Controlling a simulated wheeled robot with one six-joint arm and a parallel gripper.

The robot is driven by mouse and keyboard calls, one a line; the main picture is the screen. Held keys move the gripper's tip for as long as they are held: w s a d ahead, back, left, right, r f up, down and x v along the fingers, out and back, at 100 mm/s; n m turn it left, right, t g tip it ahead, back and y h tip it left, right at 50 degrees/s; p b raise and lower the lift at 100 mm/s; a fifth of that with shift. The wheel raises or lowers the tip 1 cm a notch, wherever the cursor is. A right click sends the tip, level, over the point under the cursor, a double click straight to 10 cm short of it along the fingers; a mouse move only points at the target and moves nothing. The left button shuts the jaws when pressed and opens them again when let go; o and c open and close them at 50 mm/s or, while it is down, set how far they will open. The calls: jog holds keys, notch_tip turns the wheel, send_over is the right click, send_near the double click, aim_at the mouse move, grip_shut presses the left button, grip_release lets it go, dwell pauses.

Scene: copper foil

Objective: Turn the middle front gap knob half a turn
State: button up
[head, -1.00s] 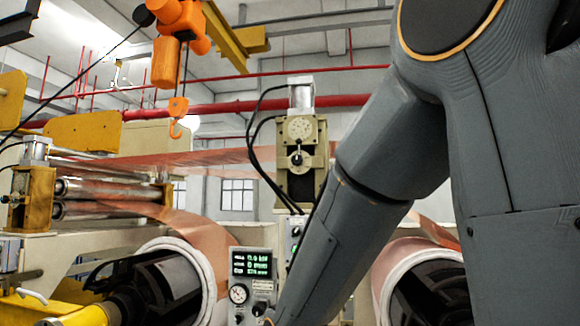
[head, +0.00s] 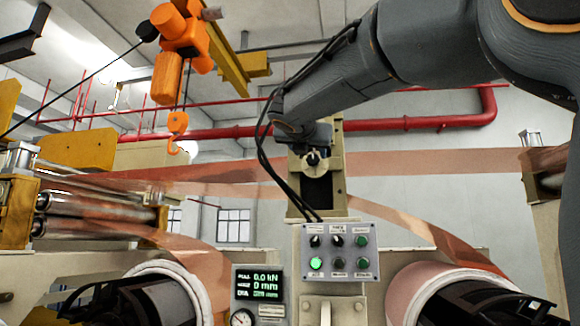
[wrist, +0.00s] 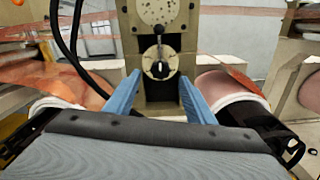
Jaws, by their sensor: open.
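The gap knob (wrist: 160,69) is a small black knob on a round pale plate, on the front of a beige block (wrist: 187,42). A pale dial (wrist: 158,10) sits above it in the wrist view. In the head view the knob (head: 313,159) shows just below the end of my arm, which covers the dial. My gripper (wrist: 158,77) is open, with one blue finger to the left and one to the right of the knob in the wrist view. The fingers do not touch it visibly, and nothing is between them but the view of the block. In the head view the fingertips cannot be made out.
A panel of buttons and small knobs (head: 339,252) and a green-lit display (head: 257,283) stand below the block. Copper foil (head: 430,161) runs across behind it, with foil rolls at both sides. Black cables (head: 262,160) hang left of the block. An orange hoist (head: 179,40) hangs upper left.

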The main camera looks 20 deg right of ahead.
aim_at(313, 159)
jog(key=p+x, duration=0.1)
jog(key=x, duration=0.5)
jog(key=shift+d+f, duration=0.1)
jog(key=c, duration=1)
